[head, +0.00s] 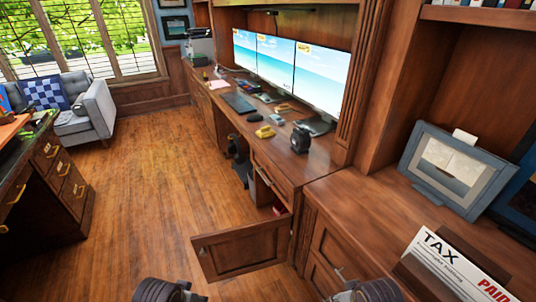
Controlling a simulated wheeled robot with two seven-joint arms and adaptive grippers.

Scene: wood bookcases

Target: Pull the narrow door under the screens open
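The three screens (275,65) stand in a row at the back of the wooden desk (318,160). A wooden door (245,248) under the desk, near its right end, stands swung out over the floor. Its panelled face is turned toward me, with a small metal handle (203,252) near its left edge. Its right edge meets the cabinet. Part of the cabinet opening shows above the door, with a small red thing (280,208) inside. Dark ribbed parts of my two arms show at the bottom edge. No gripper fingers are in view.
A drawer (271,179) sits above the opening. A lower side cabinet (385,235) on the right holds a frame (458,168) and a TAX paper (450,262). A dark desk (60,190) and sofa (85,107) stand left. The wood floor (145,190) between is clear.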

